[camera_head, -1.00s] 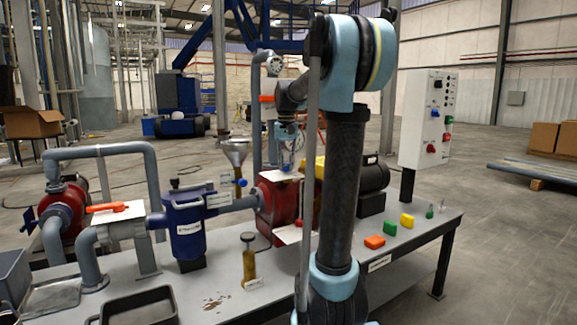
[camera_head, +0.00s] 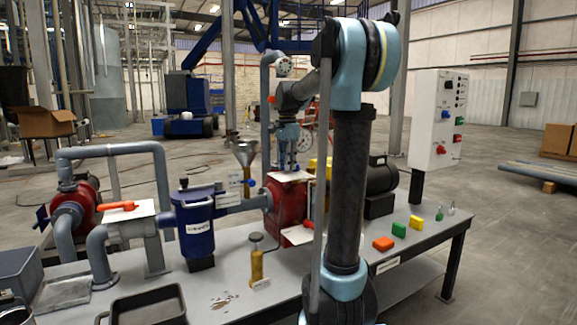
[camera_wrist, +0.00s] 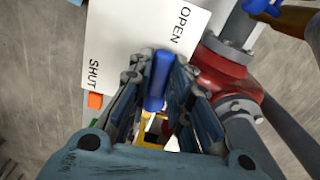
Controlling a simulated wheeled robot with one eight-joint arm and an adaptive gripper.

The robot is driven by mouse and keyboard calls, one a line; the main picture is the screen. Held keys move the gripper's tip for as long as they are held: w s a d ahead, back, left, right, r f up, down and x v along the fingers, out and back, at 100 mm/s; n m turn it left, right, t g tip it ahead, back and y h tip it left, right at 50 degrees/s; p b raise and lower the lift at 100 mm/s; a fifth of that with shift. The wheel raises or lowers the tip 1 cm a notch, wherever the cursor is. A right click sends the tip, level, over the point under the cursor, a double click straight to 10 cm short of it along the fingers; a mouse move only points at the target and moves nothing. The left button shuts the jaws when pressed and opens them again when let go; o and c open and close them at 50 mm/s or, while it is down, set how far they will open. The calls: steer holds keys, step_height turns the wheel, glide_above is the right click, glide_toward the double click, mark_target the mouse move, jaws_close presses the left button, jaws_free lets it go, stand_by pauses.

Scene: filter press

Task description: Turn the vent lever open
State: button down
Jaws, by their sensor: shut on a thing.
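A blue lever (camera_wrist: 159,80) stands between the fingers of my gripper (camera_wrist: 160,92) in the wrist view. The fingers are shut on it from both sides. Its upper end points between the words SHUT and OPEN on a white plate (camera_wrist: 125,50). In the head view my gripper (camera_head: 287,158) hangs fingers down over the white plate (camera_head: 288,177) on top of the red pump body (camera_head: 288,205). The lever cannot be made out there.
A brass funnel (camera_head: 244,155) stands left of the gripper, and a blue filter housing (camera_head: 196,225) farther left. An orange lever (camera_head: 117,206) lies on another white plate. Orange, green and yellow blocks (camera_head: 383,243) lie on the bench, with a control box (camera_head: 438,118) behind.

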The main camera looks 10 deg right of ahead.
steer(key=shift+w+a+m, duration=0.15)
steer(key=shift+w+m, duration=0.1)
steer(key=shift+m, duration=0.25)
steer(key=c, duration=1.5)
jaws_free()
steer(key=shift+w, duration=0.1)
step_height(320, 180, up, 12)
